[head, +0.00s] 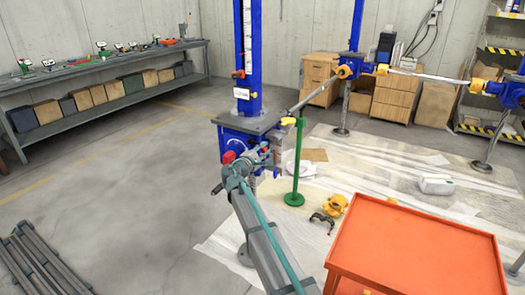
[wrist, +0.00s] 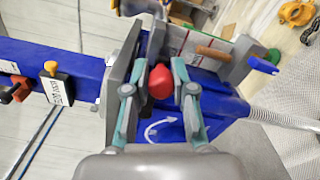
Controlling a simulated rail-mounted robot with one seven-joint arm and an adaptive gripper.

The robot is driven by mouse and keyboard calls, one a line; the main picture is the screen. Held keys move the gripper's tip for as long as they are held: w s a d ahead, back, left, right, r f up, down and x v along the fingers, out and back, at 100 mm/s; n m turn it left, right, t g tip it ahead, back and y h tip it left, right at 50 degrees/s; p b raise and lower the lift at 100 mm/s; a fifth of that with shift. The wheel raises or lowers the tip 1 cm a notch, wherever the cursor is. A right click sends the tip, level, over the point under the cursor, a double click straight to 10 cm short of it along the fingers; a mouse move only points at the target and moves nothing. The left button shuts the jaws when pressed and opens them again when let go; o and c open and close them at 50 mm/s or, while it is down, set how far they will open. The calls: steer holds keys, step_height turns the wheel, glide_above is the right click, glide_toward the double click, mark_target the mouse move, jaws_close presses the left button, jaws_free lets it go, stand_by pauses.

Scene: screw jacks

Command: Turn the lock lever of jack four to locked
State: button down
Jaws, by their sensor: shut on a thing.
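The jack is a blue screw jack with a tall blue column (head: 248,60) and a grey top plate (head: 250,130) in the head view. In the wrist view, its blue housing (wrist: 225,97) carries a white curved arrow (wrist: 160,130). My gripper (wrist: 160,84) is shut on the red knob (wrist: 161,81) of the lock lever, one finger on each side. The lever's arm below the knob is mostly hidden. In the head view, my gripper (head: 262,154) is at the jack's housing, under the plate, and its grip is too small to make out.
An orange cart (head: 415,240) is at the front right. More blue jacks (head: 350,65) are linked by shafts behind. The floor at left is clear near the jack.

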steer(key=c, duration=1)
jaws_free()
steer(key=shift+s, duration=0.1)
steer(key=v, duration=1.2)
